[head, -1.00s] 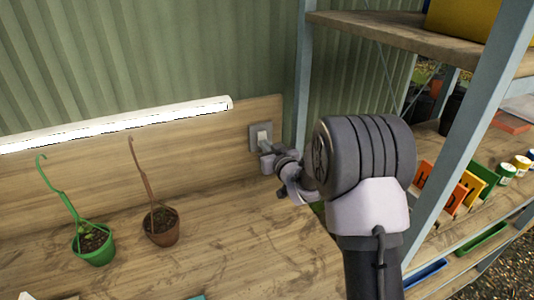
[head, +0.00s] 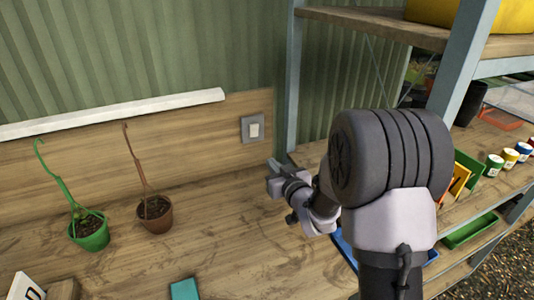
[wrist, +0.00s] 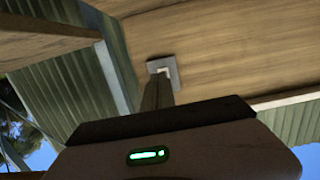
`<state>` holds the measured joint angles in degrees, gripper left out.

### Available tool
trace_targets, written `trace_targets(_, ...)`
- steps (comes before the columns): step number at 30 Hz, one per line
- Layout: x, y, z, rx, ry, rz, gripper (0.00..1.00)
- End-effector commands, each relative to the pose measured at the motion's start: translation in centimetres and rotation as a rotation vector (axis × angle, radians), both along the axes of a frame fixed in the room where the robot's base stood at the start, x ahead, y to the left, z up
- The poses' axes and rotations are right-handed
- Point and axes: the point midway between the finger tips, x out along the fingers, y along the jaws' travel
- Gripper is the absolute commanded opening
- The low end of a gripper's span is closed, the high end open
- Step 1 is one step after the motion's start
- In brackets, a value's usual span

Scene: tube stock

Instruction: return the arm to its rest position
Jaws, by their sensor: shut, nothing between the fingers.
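My gripper (head: 272,168) is shut and empty, above the wooden bench near its back right corner. It is apart from the wall switch (head: 253,129), below and a little right of it in the head view. The switch is a pale rocker on a grey plate, on the wooden back board. In the wrist view my shut gripper (wrist: 157,92) points toward the switch plate (wrist: 163,66) and covers its lower part. My arm's large dark joint hides part of the shelf in the head view.
The strip lamp (head: 120,112) on the back board is unlit. A green pot (head: 90,234) and a brown pot (head: 155,218), each with a hooked stem, stand on the bench (head: 215,235). A shelf post (head: 292,75) rises close right of my gripper. A teal object (head: 184,289) lies at the front.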

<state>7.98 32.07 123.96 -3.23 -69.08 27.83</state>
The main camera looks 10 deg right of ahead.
Motion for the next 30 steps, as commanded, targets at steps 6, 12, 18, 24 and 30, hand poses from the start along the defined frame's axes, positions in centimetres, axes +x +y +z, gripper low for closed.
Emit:
trace_targets(6, -1.3, -0.2, -0.2, 0.001, 0.0, -0.001, 0.0)
trace_targets(12, -1.3, -0.2, -0.2, 0.0, 0.0, 0.0, 0.0)
trace_targets(18, -1.3, -0.3, 0.1, 0.0, 0.004, -0.006, 0.0)
trace_targets(24, -6.8, -2.8, 6.3, 0.04, 0.227, -0.21, 0.0)
trace_targets(30, -24.3, -0.6, 8.3, 0.214, 0.652, -0.341, 0.0)
